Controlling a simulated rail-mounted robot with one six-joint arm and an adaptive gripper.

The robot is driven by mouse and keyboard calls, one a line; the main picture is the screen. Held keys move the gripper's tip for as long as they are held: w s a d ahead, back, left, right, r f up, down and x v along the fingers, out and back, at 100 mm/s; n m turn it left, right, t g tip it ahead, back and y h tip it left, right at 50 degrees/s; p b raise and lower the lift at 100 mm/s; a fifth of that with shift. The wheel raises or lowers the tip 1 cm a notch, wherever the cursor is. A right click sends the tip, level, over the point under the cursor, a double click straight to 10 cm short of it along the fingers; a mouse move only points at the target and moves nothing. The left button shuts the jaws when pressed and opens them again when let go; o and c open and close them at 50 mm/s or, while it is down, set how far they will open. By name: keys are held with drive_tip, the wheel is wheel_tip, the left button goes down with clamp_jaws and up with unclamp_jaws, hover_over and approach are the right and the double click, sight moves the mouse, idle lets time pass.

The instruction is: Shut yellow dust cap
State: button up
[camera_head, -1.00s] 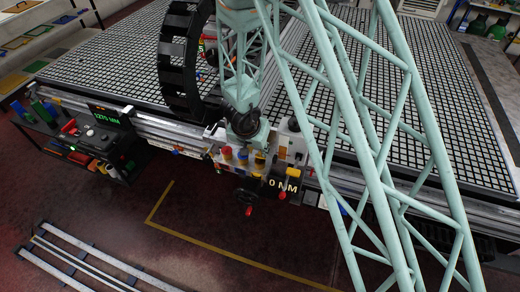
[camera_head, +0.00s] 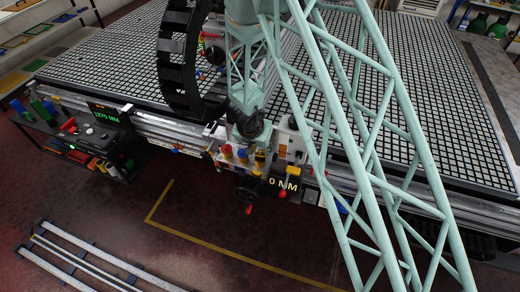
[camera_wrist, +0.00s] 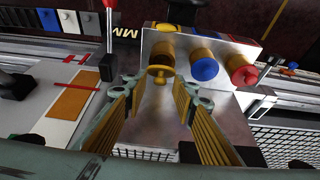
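The yellow dust cap (camera_wrist: 161,74) is in the wrist view, on the face of a pale metal block (camera_wrist: 185,42). A thin disc stands out in front of its round body; I cannot tell whether it is fully seated. A blue cap (camera_wrist: 204,69) and a red cap (camera_wrist: 241,71) sit to its right on the same block. My gripper (camera_wrist: 159,86) is open and empty, one finger on each side of the yellow cap and a little short of it. In the head view the yellow cap (camera_head: 260,156) is small, just below my gripper's wrist.
A black handwheel (camera_head: 248,194) with red handles hangs below the block. The grid table (camera_head: 105,65) lies behind. The floor in front is clear, apart from rails (camera_head: 85,258) at lower left.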

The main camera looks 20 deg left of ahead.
drive_tip(key=shift+c, duration=0.5)
drive_tip(key=c, duration=0.7)
drive_tip(key=t+b, duration=0.1)
drive_tip(key=b, duration=0.2)
drive_tip(key=s+b, duration=0.1)
drive_tip(key=b, duration=0.3)
drive_tip(key=f+t+b, duration=0.1)
drive_tip(key=b, duration=0.3)
drive_tip(key=shift+s+a+f+t, duration=0.1)
drive_tip(key=shift+s+t, duration=0.15)
drive_tip(key=shift+t, duration=0.05)
drive_tip(key=shift+c, duration=0.2)
drive_tip(key=s+f+t+b, duration=0.1)
drive_tip(key=t+b, duration=0.2)
drive_tip(key=b, duration=0.5)
drive_tip(key=shift+s+f, duration=0.1)
drive_tip(key=shift+f, duration=0.1)
drive_tip(key=shift+s+f+t+b, duration=0.15)
drive_tip(key=shift+t+b, duration=0.45)
drive_tip(key=shift+b, duration=0.95)
drive_tip(key=o, duration=0.8)
drive_tip(key=shift+o, duration=0.2)
drive_tip(key=shift+s, duration=0.15)
